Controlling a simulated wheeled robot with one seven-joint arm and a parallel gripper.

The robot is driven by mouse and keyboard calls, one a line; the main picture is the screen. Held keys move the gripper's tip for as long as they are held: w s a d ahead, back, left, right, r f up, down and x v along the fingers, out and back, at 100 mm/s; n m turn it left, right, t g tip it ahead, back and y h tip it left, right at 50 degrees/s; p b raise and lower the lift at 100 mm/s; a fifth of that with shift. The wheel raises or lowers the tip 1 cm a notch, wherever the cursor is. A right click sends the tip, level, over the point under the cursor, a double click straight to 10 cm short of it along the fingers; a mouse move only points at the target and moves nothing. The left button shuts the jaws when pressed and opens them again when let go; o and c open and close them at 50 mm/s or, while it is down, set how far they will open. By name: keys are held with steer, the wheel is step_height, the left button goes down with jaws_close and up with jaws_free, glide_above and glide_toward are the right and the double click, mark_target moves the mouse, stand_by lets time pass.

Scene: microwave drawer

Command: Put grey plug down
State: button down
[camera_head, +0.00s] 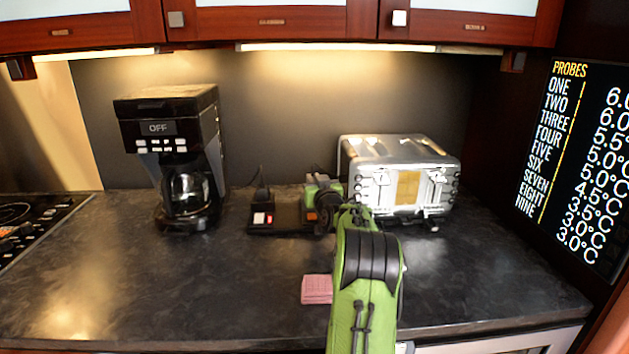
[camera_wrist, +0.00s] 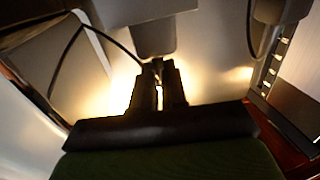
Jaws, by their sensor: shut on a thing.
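My gripper (camera_head: 318,203) is over the back of the dark counter, between the coffee maker and the toaster, at the right end of a black base with small red and white parts (camera_head: 263,218). In the wrist view my gripper's dark fingers (camera_wrist: 158,80) are close together and shut on what looks like the grey plug (camera_wrist: 154,38), a grey block at their tips. A dark cord (camera_wrist: 112,38) runs from near the fingertips to the left. In the head view my arm and gripper mostly hide the plug, and I cannot tell whether it touches the counter.
A black coffee maker (camera_head: 180,155) stands at left, a silver toaster (camera_head: 400,175) close at right. A pink sponge-like block (camera_head: 317,290) lies near the front. The front-left counter (camera_head: 190,290) is clear. Wall cabinets (camera_head: 270,22) hang above; a hob (camera_head: 28,220) is far left.

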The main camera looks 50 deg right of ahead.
steer(key=shift+f, duration=0.15)
steer(key=c, duration=1.2)
jaws_free()
steer(key=shift+o, duration=0.2)
